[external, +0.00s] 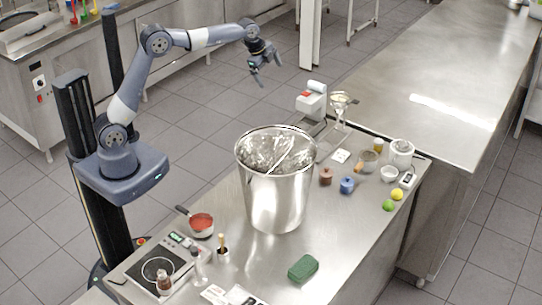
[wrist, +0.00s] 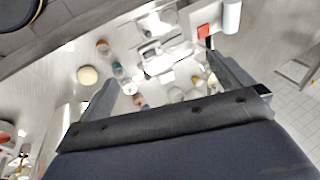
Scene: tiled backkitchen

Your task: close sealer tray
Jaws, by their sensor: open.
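The sealer (external: 312,101) looks like a small white machine with a red patch and a pale roll on top. It stands at the far left corner of the steel counter, behind the big pot. A grey tray-like part (external: 318,127) shows low at its front; how far it stands out is hard to tell. The red patch of the sealer (wrist: 206,31) also shows at the upper right of the wrist view. My gripper (external: 266,71) is open and empty, raised in the air left of the sealer and apart from it. Its spread fingers (wrist: 160,68) frame the counter in the wrist view.
A large steel pot (external: 276,200) stands in front of the sealer. A glass funnel-like item on a stand (external: 341,105) is close on its right. Several small jars, a white pot (external: 401,153) and fruit stand farther right. The floor under my gripper is clear.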

